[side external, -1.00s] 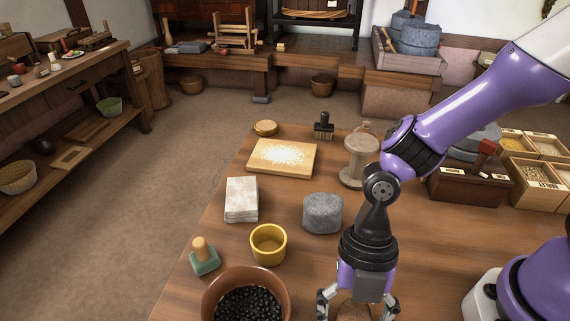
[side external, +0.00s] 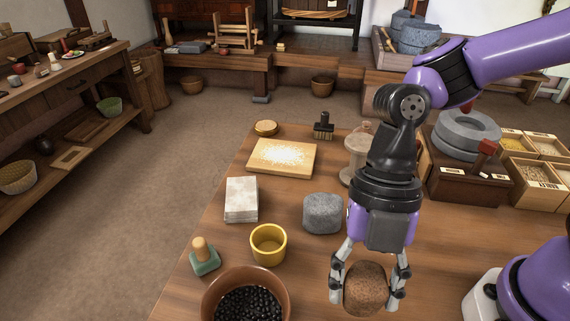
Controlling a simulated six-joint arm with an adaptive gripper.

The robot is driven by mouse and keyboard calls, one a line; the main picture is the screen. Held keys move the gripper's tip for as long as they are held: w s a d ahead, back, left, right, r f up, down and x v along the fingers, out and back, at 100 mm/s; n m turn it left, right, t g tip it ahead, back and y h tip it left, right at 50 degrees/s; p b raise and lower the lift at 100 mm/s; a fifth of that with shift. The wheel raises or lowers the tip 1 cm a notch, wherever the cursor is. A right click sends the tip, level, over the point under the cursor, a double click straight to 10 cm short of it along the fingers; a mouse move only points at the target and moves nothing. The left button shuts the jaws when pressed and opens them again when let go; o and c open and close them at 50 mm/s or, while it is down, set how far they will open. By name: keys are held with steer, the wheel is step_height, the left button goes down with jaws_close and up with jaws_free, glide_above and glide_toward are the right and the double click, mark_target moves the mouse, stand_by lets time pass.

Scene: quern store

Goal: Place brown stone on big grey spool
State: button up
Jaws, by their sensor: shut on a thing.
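The brown stone (side external: 366,291) is a rounded, speckled lump at the lower middle of the side external view. My gripper (side external: 369,287) points down and is shut on it, one finger on each side. The stone appears held above the table, near its front part. A big pale greyish spool (side external: 356,146) stands upright farther back on the table. My gripper's wrist hides its right part. The spool's top is partly visible and I cannot tell whether it is clear.
A grey stone (side external: 322,213), a yellow cup (side external: 268,244) and a bowl of black pieces (side external: 285,304) stand left of my gripper. White blocks (side external: 241,199), a floured board (side external: 300,157) and a brush (side external: 324,126) lie farther back. Boxes (side external: 530,180) stand at right.

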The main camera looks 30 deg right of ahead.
steer(key=w+d+r+m+t, duration=0.3)
steer(key=w+d+r+m, duration=0.3)
steer(key=w+m, duration=0.25)
steer(key=w+d+r+m+t, duration=0.3)
steer(key=w+d+r+m, duration=0.25)
steer(key=w+m, duration=0.3)
steer(key=m, duration=0.1)
glide_above(354, 140)
steer(key=s, duration=0.1)
steer(key=shift+t, duration=0.3)
steer(key=f, duration=0.5)
steer(key=shift+s+d+f, duration=0.15)
steer(key=shift+d+f, duration=0.1)
steer(key=shift+d, duration=0.1)
steer(key=shift+d+f, duration=0.15)
steer(key=shift+d, duration=0.1)
steer(key=shift+f, duration=2.05)
steer(key=shift+f, duration=0.1)
